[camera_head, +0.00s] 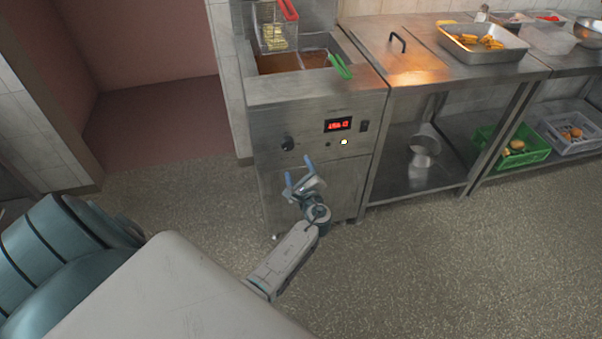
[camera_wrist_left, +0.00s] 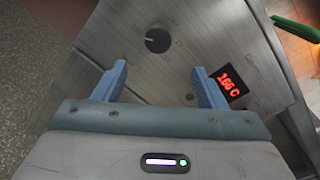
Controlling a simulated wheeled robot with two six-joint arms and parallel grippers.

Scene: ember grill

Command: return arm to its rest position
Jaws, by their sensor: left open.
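My left gripper (camera_head: 298,171) is open and empty in front of the fryer's front panel (camera_head: 270,113) in the head view. Its two blue fingers stand apart in the left wrist view (camera_wrist_left: 163,84), with nothing between them. Beyond them there, the panel shows a black knob (camera_wrist_left: 158,38) and a lit red display (camera_wrist_left: 231,80). I cannot tell whether a fingertip touches the panel. My left arm (camera_head: 283,262) reaches forward from the bottom of the head view. My right gripper is not in view.
The fryer holds a raised basket (camera_head: 277,38) with a red handle and another with a green handle (camera_head: 340,66). A steel counter (camera_head: 412,66) with a food tray (camera_head: 482,57) stands to the right. A green crate (camera_head: 520,158) is on the lower shelf. The speckled floor (camera_head: 440,270) is clear.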

